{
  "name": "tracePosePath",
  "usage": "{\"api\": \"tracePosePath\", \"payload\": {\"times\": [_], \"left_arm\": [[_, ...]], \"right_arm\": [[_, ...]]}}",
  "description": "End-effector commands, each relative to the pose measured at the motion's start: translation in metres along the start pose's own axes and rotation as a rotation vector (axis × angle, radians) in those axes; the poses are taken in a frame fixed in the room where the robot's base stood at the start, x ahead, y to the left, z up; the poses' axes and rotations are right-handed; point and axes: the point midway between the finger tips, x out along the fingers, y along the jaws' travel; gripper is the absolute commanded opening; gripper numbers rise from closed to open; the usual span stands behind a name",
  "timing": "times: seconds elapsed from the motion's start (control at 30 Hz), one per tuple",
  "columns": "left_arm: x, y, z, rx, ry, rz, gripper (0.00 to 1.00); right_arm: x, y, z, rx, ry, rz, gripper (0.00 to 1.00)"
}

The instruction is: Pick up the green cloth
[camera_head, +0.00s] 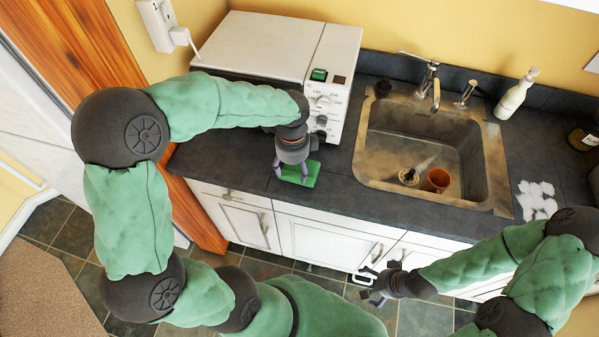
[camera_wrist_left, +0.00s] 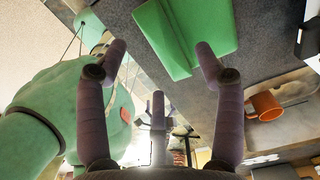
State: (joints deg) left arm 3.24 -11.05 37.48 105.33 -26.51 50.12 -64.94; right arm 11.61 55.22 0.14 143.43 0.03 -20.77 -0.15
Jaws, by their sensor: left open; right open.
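The green cloth (camera_head: 301,173) lies on the dark countertop near its front edge, in front of the white microwave. In the left wrist view the green cloth (camera_wrist_left: 187,32) shows at the top as a flat piece with a fold along it. My left gripper (camera_head: 292,165) is over the cloth, and part of the cloth is hidden behind it. In the left wrist view its fingers (camera_wrist_left: 160,60) are spread, with nothing between them. I cannot tell whether a fingertip touches the cloth. My right gripper (camera_head: 372,285) is open and empty, in front of the lower cabinets.
The white microwave (camera_head: 265,45) stands behind the cloth. A sink (camera_head: 385,160) to the right holds an orange cup (camera_head: 437,180). A soap bottle (camera_head: 515,95) and a white crumpled thing (camera_head: 536,198) are farther right. The counter between cloth and sink is clear.

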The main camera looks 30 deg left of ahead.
Motion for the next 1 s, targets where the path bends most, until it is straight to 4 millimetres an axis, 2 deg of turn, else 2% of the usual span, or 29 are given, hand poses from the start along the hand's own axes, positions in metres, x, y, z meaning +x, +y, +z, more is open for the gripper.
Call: {"api": "tracePosePath", "payload": {"times": [0.03,0.2,0.47,0.5,0.67,0.7,1.0], "left_arm": [[0.011,0.002,-0.001,0.001,-0.001,0.004,0.69],[0.034,0.002,-0.003,-0.002,0.000,0.004,0.69],[0.037,0.001,-0.003,-0.001,0.001,0.000,0.69],[0.037,0.001,-0.003,-0.001,0.001,0.000,0.63],[0.037,0.001,-0.003,-0.001,0.001,0.001,0.18],[0.037,0.001,-0.003,-0.001,0.001,0.001,0.13],[0.036,0.001,-0.003,-0.001,0.001,0.001,0.12]], "right_arm": [[0.005,0.002,0.000,0.000,0.000,0.000,1.00],[0.012,0.004,-0.001,0.000,0.000,0.000,1.00],[0.012,0.004,-0.001,0.000,0.000,0.000,1.00],[0.012,0.004,-0.001,0.000,0.000,0.000,1.00],[0.012,0.004,-0.001,0.000,0.000,0.000,1.00],[0.012,0.004,-0.001,0.000,0.000,0.000,1.00],[0.012,0.004,-0.001,0.000,0.000,0.000,1.00]]}}
